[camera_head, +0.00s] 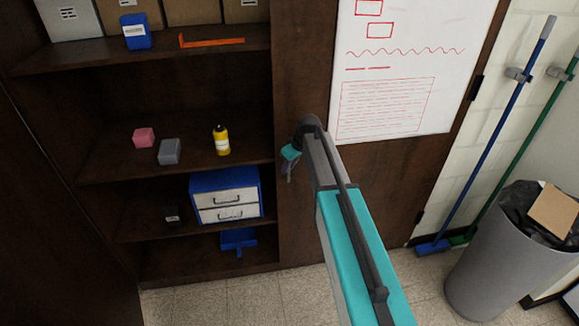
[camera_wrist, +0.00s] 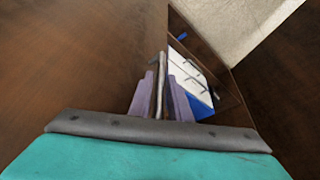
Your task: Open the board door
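The board door (camera_head: 390,185) is a dark brown panel with a white board (camera_head: 390,65) on it, right of the open shelves. It looks closed or nearly so. In the wrist view the brown surface at left (camera_wrist: 80,60) appears to be its face. My gripper (camera_head: 290,155) is at the door's left part. Its purple fingers (camera_wrist: 161,97) stand on both sides of a narrow upright grey-brown bar (camera_wrist: 161,70), probably the door's handle. Little gap shows between fingers and bar; I cannot tell whether they grip it. My arm hides part of the door in the head view.
Shelves at left hold a blue-and-white drawer unit (camera_head: 226,197), a yellow bottle (camera_head: 221,141), a pink block (camera_head: 144,137) and a grey block (camera_head: 169,152). A grey bin (camera_head: 490,265) and a blue broom (camera_head: 490,130) stand at right. Tiled floor (camera_head: 235,300) shows below.

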